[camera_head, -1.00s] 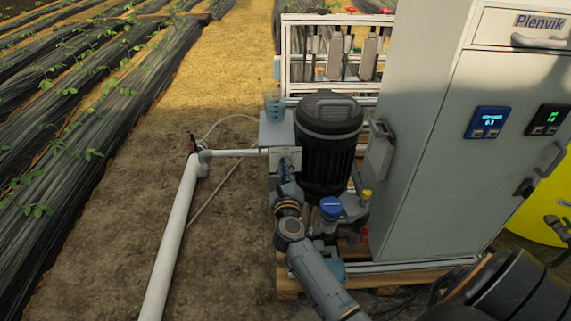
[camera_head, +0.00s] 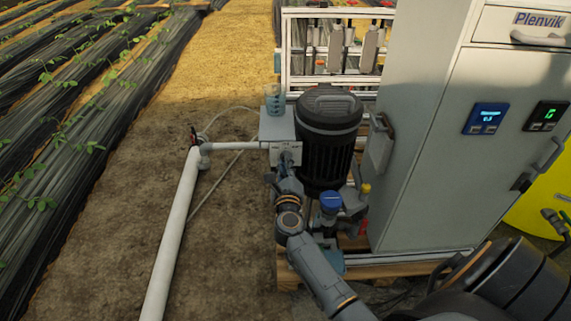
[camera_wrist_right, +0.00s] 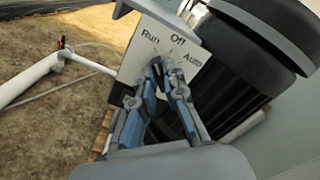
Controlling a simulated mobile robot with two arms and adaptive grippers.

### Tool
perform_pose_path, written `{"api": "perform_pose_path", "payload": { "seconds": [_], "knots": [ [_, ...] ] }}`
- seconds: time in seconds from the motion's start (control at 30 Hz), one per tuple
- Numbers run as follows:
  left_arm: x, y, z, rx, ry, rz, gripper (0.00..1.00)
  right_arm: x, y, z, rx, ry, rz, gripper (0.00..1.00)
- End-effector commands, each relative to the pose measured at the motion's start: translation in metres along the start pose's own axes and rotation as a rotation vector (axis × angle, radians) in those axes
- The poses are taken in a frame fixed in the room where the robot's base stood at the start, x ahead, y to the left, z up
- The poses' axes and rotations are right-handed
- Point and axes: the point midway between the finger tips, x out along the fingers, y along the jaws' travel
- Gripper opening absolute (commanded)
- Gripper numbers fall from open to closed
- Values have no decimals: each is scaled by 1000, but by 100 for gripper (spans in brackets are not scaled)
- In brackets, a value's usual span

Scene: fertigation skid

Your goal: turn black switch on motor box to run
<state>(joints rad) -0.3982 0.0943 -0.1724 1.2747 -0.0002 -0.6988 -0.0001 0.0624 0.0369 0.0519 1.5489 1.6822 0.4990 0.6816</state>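The motor box (camera_head: 277,124) is a grey box on the side of the black motor (camera_head: 328,145). Its pale label plate (camera_wrist_right: 179,48) reads Run at left, Off in the middle and Auto at right in the right wrist view. The black switch (camera_wrist_right: 158,66) is at the plate's middle, mostly hidden by my fingertips, so its pointing direction is hard to tell. My right gripper (camera_wrist_right: 157,72) has its two blue-grey fingers drawn together around the switch. In the head view the right gripper (camera_head: 286,162) is in front of the box. My left gripper is not in view.
A grey cabinet (camera_head: 430,150) with displays stands to the right. A blue-capped fitting (camera_head: 331,202) is right of my wrist. The ground left of the skid is mostly free.

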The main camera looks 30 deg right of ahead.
Motion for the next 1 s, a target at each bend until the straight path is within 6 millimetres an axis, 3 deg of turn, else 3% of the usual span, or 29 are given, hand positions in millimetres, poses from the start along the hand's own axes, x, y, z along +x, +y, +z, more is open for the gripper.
{"api": "perform_pose_path", "payload": {
  "seconds": [0.03,0.1,0.4,0.53,1.0],
  "knots": [
    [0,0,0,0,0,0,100,-1,2,0,-2,0,3,19],
    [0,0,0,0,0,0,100,-1,2,0,-2,0,3,34],
    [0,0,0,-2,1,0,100,-1,1,0,0,0,1,34],
    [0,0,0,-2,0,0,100,-10,1,-1,0,1,3,34],
    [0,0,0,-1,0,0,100,-101,1,-1,0,2,4,34]
  ]
}}
